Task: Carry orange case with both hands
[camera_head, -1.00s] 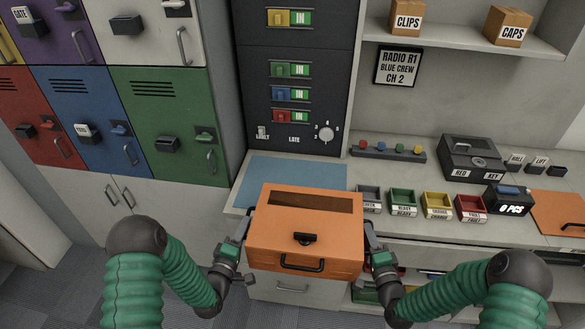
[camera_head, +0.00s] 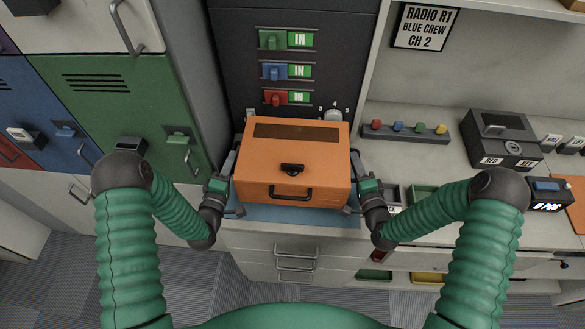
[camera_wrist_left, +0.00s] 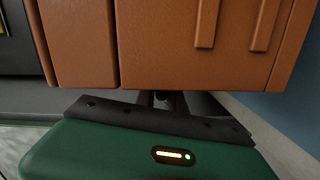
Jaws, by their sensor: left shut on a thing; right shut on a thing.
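The orange case (camera_head: 293,168) is held between my two grippers in the head view, its black handle and latch facing me. It is over the blue mat (camera_head: 262,214) on the counter; I cannot tell whether it touches the mat. My left gripper (camera_head: 230,183) is shut at the case's left side. My right gripper (camera_head: 357,182) is shut at its right side. In the left wrist view the orange case (camera_wrist_left: 190,45) fills the top, close above my green gripper body. The fingertips are mostly hidden there.
The counter (camera_head: 400,165) carries a rack of coloured pegs (camera_head: 405,131), a black key box (camera_head: 500,140) and small bins to the right. A dark switch panel (camera_head: 290,50) stands behind the case. Coloured lockers (camera_head: 120,90) stand to the left. Drawers (camera_head: 295,255) are below the counter.

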